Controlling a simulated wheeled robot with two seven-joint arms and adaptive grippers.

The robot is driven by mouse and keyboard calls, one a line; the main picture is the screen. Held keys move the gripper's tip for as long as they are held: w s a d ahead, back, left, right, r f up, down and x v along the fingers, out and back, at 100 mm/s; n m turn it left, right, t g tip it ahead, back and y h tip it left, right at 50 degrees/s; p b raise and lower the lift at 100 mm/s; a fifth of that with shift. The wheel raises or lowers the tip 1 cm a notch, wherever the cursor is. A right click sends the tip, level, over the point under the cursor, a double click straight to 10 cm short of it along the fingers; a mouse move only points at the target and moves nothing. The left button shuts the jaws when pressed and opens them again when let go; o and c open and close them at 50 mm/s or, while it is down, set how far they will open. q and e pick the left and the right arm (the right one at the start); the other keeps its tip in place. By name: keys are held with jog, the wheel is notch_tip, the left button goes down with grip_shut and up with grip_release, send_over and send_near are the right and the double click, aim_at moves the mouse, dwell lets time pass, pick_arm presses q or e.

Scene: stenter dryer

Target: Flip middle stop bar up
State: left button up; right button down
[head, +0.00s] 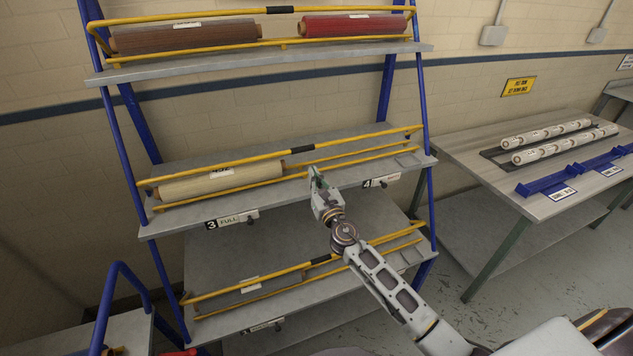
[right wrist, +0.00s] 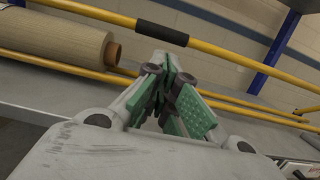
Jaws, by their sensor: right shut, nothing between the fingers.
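The middle stop bar (head: 345,141) is a yellow bar with a black grip section (head: 301,149), running across the front of the middle shelf (head: 230,207). In the right wrist view the black grip section (right wrist: 162,32) crosses at the top, just beyond my fingertips. My right gripper (head: 315,176) is shut and empty, in front of the middle shelf, below and slightly right of the black section. Its green-padded fingers (right wrist: 165,75) appear just short of the bar; I cannot tell whether they touch. My left gripper is not seen.
A beige roll (head: 220,183) lies on the middle shelf's left; its right side is empty. The top shelf holds a brown roll (head: 185,36) and a red roll (head: 350,25). The lower shelf has another yellow bar (head: 255,285). A table (head: 460,150) with white rollers stands at right.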

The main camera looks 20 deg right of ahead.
jog(key=shift+w+a+r, duration=0.1)
jog(key=shift+w+r, duration=0.1)
jog(key=shift+w, duration=0.85)
jog(key=shift+w+d+r, duration=0.1)
jog(key=shift+w+r, duration=0.1)
jog(key=shift+w, duration=0.8)
jog(key=shift+w+a+r, duration=0.1)
jog(key=shift+w+r, duration=0.1)
jog(key=shift+w, duration=0.85)
